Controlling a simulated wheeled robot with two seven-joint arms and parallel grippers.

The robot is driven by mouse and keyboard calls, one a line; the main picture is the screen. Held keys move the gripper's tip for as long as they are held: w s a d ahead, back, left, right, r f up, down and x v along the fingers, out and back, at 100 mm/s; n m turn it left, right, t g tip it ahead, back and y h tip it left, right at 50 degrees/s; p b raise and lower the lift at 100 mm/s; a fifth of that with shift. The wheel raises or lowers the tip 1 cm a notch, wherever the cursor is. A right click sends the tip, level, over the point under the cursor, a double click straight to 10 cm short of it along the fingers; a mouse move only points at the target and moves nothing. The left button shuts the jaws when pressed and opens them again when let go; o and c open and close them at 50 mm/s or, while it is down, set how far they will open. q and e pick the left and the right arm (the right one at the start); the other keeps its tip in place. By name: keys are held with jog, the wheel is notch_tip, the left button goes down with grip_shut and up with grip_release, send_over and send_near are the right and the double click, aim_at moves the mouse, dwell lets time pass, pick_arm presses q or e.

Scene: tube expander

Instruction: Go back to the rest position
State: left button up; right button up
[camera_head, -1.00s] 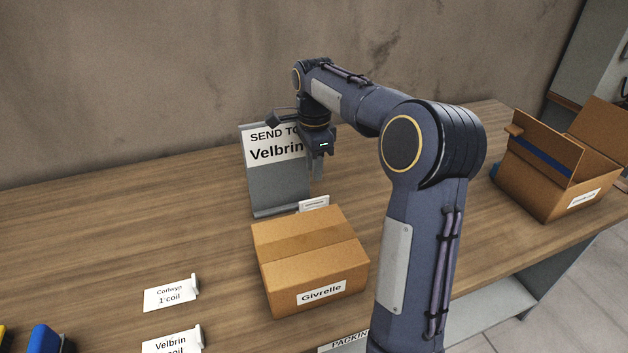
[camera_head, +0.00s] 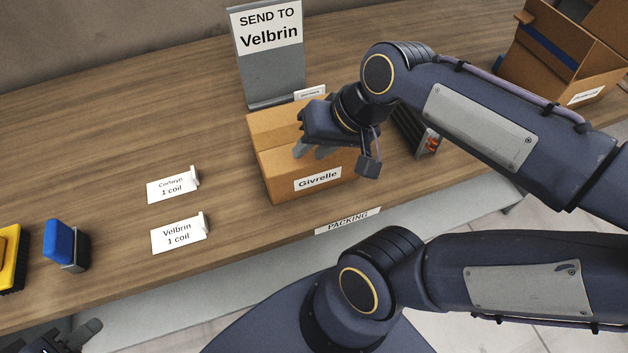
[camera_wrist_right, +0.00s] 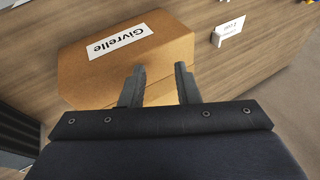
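My right gripper (camera_head: 311,153) is in front of the closed cardboard box labelled Givrelle (camera_head: 278,178), covering part of it in the head view. In the right wrist view its two fingers (camera_wrist_right: 160,86) stand apart with nothing between them, and the Givrelle box (camera_wrist_right: 160,62) lies beyond them. I cannot tell whether a finger touches the box. My left gripper (camera_head: 78,338) shows only in part at the bottom left corner, below the table edge. Its fingers are too cut off to judge.
A SEND TO Velbrin sign (camera_head: 270,60) stands behind the box. Cards for Corlwyn (camera_head: 172,186) and Velbrin (camera_head: 180,234), a blue-topped block (camera_head: 60,243) and a yellow item (camera_head: 10,258) are at left. A dark item (camera_head: 420,132) is right of the box. An open carton (camera_head: 550,55) stands far right.

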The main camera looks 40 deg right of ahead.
jog(key=s+a+f+n, duration=0.3)
jog(key=s, duration=0.1)
jog(key=shift+f+t, duration=0.3)
jog(key=shift+a, duration=0.1)
jog(key=shift+r, duration=0.15)
dwell(0.9)
